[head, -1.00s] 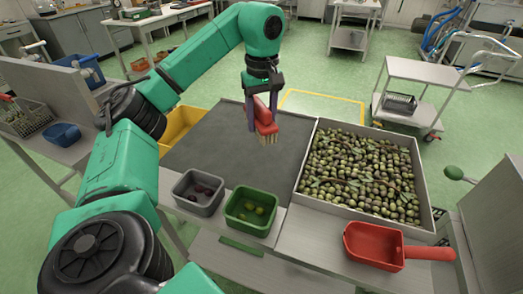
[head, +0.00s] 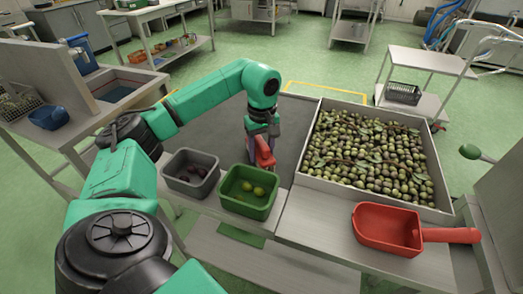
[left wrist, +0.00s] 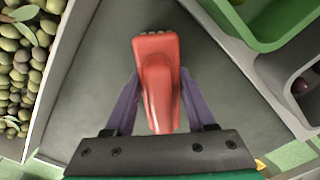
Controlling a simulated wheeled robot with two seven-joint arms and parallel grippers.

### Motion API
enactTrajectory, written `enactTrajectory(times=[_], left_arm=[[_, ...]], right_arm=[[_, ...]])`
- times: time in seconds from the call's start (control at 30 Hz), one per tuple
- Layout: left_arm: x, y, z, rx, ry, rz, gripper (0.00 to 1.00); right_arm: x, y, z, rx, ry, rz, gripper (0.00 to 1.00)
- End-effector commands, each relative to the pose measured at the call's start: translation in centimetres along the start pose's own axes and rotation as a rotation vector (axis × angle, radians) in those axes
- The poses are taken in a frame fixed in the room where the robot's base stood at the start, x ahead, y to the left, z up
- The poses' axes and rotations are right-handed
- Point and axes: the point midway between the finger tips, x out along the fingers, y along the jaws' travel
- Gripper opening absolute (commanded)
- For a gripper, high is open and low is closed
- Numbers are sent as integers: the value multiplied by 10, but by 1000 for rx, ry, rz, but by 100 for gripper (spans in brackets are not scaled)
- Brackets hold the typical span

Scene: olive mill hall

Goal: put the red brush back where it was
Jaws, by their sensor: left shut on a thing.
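The red brush (head: 265,155) is held in my left gripper (head: 262,142), over the dark grey work surface (head: 292,128) between the green tub and the olive crate. In the left wrist view the brush (left wrist: 157,75) lies between the two purple fingers of the left gripper (left wrist: 158,88), and its bristle end points to the top of the picture. Whether the bristles touch the surface is unclear. My right gripper is out of view.
A grey tub (head: 188,184) with dark olives and a green tub (head: 246,207) with green olives stand at the front edge. The olive crate (head: 444,200) is to the right, with a red scoop (head: 390,232) in front. A side table with a blue scoop (head: 48,117) stands left.

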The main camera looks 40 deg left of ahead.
Motion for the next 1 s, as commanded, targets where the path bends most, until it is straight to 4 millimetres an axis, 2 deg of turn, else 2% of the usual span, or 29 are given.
enactTrajectory(times=[0.13,0.17,0.2,0.23,0.53,0.67,0.97,1.0], left_arm=[[3,0,0,0,0,0,0],[3,0,0,0,0,0,59],[3,0,0,0,0,0,74],[3,0,0,0,0,0,85],[2,0,0,0,0,0,85],[-11,1,0,0,1,4,85],[-91,2,0,0,1,6,85],[-103,1,0,0,1,4,85]], right_arm=[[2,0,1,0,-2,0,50],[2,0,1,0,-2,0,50],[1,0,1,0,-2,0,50],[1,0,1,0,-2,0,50],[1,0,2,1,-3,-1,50],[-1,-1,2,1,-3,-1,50],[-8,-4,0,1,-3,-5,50],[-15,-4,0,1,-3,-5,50]])
